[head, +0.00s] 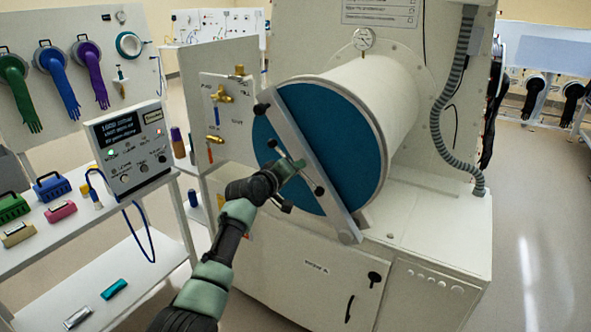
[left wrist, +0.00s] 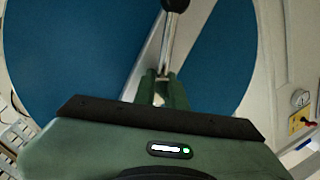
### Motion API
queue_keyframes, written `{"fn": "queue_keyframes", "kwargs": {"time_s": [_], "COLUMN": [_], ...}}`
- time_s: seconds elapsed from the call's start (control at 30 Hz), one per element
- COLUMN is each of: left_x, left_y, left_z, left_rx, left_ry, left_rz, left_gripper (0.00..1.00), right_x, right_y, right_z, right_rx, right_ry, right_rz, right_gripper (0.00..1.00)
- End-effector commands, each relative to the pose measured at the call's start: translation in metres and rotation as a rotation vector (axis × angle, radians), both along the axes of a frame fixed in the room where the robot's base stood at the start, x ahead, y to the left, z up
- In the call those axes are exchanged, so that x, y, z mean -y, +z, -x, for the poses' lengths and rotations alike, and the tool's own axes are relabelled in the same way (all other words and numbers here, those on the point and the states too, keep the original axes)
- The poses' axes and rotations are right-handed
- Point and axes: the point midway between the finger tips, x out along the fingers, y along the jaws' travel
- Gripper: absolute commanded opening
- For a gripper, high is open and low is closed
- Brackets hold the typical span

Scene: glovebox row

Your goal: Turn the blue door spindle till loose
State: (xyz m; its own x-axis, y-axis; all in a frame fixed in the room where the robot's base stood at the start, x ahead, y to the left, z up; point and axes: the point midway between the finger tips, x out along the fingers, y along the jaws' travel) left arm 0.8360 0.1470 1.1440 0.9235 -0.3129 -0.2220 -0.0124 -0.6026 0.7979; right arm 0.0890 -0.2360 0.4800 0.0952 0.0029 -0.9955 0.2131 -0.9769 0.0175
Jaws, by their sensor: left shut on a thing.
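The round blue door (head: 345,130) closes the end of a white cylindrical chamber (head: 385,95). A grey metal bar (head: 330,185) lies slantwise across it, with the spindle near its middle. A black knob (head: 319,191) of the spindle handle shows beside my left gripper (head: 291,167). In the left wrist view, the green fingers (left wrist: 155,90) are shut on the metal spindle rod (left wrist: 168,45), which ends in a black knob (left wrist: 175,4). The blue door (left wrist: 85,50) fills the background there. The spindle's centre is partly hidden by the gripper. My right gripper is not in view.
A valve panel (head: 228,120) stands left of the door. A control box (head: 128,145) sits on a white shelf rack with coloured cases. A pressure gauge (head: 364,39) tops the chamber, and a grey hose (head: 456,90) hangs at right. Floor is free at far right.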

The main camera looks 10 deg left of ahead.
Motion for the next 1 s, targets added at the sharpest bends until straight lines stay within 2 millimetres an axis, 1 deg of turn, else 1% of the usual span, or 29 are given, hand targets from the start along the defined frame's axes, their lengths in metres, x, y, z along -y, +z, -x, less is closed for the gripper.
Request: {"fn": "queue_keyframes", "kwargs": {"time_s": [0.33, 1.0], "left_x": [-0.0004, -0.0001], "left_y": [0.0012, 0.0018], "left_z": [0.0, 0.0001], "left_rx": [-0.114, -0.331], "left_ry": [0.001, 0.0], "left_rz": [0.31, 0.907], "left_gripper": [0.0, 0.0], "right_x": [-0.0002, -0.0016], "right_y": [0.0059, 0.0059], "right_z": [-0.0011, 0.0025], "right_rx": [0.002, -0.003], "right_ry": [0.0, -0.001], "right_rz": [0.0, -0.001], "right_gripper": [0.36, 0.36]}}
